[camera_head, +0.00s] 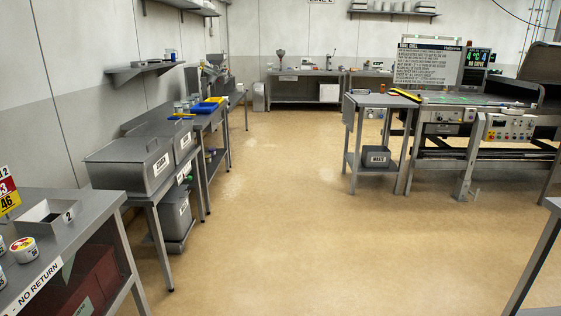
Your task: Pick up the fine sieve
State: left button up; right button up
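I cannot make out a fine sieve for sure in the head view. Small items stand on the far back bench (305,73) and on the left wall bench (150,128), too small to tell apart. Neither of my grippers is in view.
Nearby at left, a bench holds a tray marked 2 (45,217) and round tubs (24,250). At right are a small table (382,99) and a machine (492,128). The middle floor is clear.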

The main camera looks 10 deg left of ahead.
aim_at(137, 64)
jog(key=i, duration=4.15)
jog(key=i+l+u, duration=0.1)
jog(key=i+u, duration=0.35)
jog(key=i+l+u, duration=0.4)
jog(key=i, duration=0.15)
jog(key=i+l+u, duration=0.85)
jog(key=l, duration=0.15)
jog(key=i+l+u, duration=0.25)
jog(key=l+u, duration=0.2)
jog(key=l, duration=0.2)
jog(key=i+l, duration=0.15)
jog(key=l, duration=0.2)
jog(key=i+l, duration=0.15)
jog(key=l, duration=0.25)
jog(key=i+l, duration=0.15)
jog(key=l, duration=0.2)
jog(key=i+l, duration=0.1)
jog(key=l, duration=0.25)
jog(key=i+u, duration=0.1)
jog(key=u, duration=0.25)
